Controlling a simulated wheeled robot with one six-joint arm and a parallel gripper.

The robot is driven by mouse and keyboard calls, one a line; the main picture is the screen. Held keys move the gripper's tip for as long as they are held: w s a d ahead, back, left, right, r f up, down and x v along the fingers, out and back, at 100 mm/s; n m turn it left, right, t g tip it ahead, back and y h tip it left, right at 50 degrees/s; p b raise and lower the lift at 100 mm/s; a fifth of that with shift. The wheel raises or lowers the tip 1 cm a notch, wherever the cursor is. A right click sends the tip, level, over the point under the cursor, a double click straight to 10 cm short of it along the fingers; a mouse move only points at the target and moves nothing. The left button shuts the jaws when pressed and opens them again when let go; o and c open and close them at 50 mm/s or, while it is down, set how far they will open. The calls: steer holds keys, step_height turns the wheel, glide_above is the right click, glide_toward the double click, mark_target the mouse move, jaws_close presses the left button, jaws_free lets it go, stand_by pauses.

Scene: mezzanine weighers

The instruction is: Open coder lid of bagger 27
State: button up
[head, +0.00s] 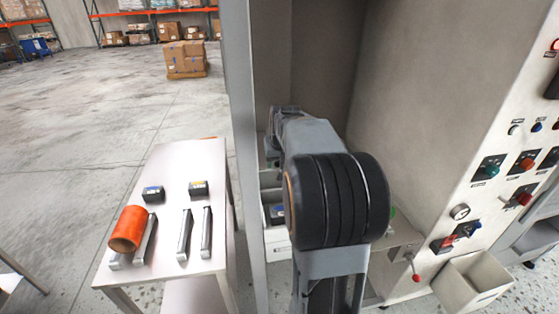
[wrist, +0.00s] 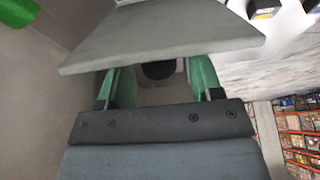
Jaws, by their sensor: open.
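In the wrist view my gripper (wrist: 161,82) is open, its two green fingers apart. A dark rounded piece (wrist: 158,70), possibly a knob or handle, shows between them; I cannot tell whether they touch it. A flat grey panel (wrist: 160,38) with a slanted edge lies across the fingertips and hides their ends. It may be the coder lid, but no label shows. In the head view my arm reaches into the open bay of the grey machine (head: 420,90) and hides the gripper and most of the coder. The bagger's number is not readable.
A side table (head: 165,180) on the left holds an orange roll (head: 127,229), metal bars and two small dark blocks. The machine's control panel (head: 505,170) has knobs and buttons at right, above an open bin (head: 472,280). The bay's left post (head: 240,120) stands close to my arm.

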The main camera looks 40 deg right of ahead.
steer(key=shift+f, duration=0.35)
jaws_close()
stand_by(0.4)
